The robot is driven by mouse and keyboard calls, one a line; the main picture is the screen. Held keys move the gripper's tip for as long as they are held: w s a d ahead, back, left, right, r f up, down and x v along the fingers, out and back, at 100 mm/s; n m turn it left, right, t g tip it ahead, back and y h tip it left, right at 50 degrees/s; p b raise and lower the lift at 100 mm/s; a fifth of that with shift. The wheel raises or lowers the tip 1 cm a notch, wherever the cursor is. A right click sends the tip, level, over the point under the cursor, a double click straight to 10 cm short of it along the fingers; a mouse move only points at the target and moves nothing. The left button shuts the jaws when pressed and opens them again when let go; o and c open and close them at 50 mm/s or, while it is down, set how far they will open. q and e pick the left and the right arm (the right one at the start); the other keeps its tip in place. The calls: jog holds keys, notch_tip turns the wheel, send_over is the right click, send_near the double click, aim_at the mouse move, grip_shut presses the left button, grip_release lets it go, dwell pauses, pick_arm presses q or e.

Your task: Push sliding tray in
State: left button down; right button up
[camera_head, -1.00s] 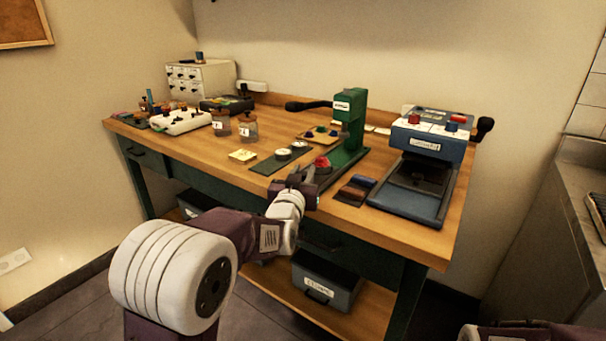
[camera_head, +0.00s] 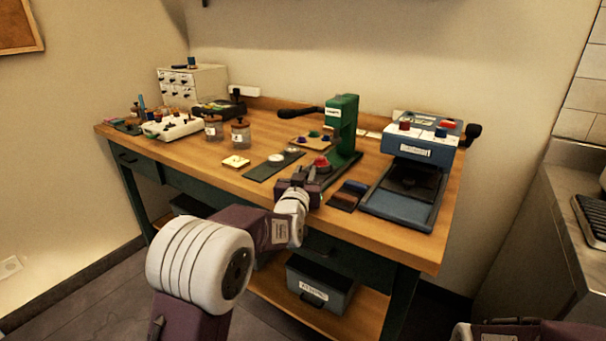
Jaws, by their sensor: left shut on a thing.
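The green hand press (camera_head: 342,120) stands at the middle right of the workbench. Its dark sliding tray (camera_head: 333,172) runs out from the base toward the front edge, with a red round piece (camera_head: 321,163) on it. My left gripper (camera_head: 311,176) is at the front end of this tray, just in front of the red piece, and is shut on the tray's front part. The exact contact is small and partly hidden by the gripper. My right gripper is out of view; only a piece of my right arm shows at the bottom right.
A blue machine (camera_head: 428,150) stands to the right, with brown and blue blocks (camera_head: 348,194) between. A dark strip with discs (camera_head: 272,164), a yellow pad (camera_head: 236,162) and jars (camera_head: 240,134) lie left. The press's lever (camera_head: 300,111) sticks out left.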

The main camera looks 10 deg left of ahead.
pick_arm(q)
jog(key=c, duration=1.2)
grip_release()
jog(key=shift+o, duration=0.2)
jog(key=s, duration=0.9)
jog(key=shift+d+p, duration=0.2)
jog(key=shift+p, duration=0.15)
